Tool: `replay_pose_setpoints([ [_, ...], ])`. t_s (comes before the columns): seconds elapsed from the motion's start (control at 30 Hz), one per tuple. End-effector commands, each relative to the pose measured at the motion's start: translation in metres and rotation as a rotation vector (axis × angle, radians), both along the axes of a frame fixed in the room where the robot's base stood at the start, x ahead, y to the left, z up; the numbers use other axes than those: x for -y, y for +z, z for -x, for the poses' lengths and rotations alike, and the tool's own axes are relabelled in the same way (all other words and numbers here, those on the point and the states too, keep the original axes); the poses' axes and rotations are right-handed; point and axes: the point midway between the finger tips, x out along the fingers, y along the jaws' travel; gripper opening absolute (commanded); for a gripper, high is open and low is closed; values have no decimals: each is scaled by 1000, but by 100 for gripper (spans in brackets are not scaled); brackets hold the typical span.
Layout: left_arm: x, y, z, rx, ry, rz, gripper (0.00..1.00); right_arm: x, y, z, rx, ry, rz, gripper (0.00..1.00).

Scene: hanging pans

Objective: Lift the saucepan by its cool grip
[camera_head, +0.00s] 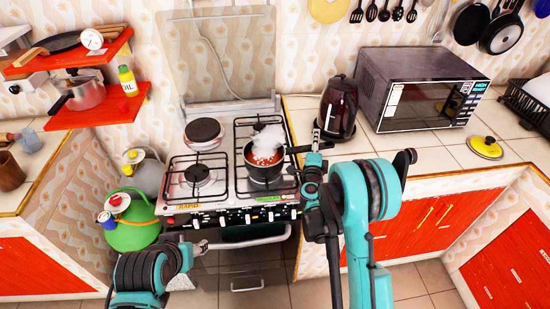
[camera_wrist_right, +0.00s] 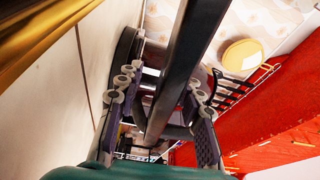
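The dark saucepan (camera_head: 264,165) stands on the right front burner of the stove, with red contents and white steam. Its dark handle (camera_head: 298,149) points right, toward my right gripper (camera_head: 316,146). In the right wrist view the dark handle (camera_wrist_right: 178,75) runs lengthwise between the two fingers of my right gripper (camera_wrist_right: 162,100). Those fingers are spread, with a visible gap on the handle's left side, so they are not closed on it. My left gripper (camera_head: 200,247) is low in front of the stove, away from the saucepan; its fingers are too small to judge.
A dark kettle (camera_head: 338,108) stands on the counter close behind my right gripper. A microwave (camera_head: 420,90) is to its right. The other stove burners hold no pans. A green gas bottle (camera_head: 132,228) stands left of the stove, below red shelves (camera_head: 100,115).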

Motion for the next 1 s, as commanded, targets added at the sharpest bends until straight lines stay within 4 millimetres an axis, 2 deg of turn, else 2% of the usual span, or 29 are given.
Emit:
replay_pose_setpoints([
  [0.2,0,0,0,0,0,0,52,0,1,-1,0,0,0,37],
  [0.33,0,1,0,0,0,0,52,0,1,-1,0,0,0,3],
  [0.37,0,1,0,0,0,0,52,0,1,-1,0,0,0,0],
  [1.0,0,1,0,0,0,0,52,0,2,-1,0,0,-1,0],
])
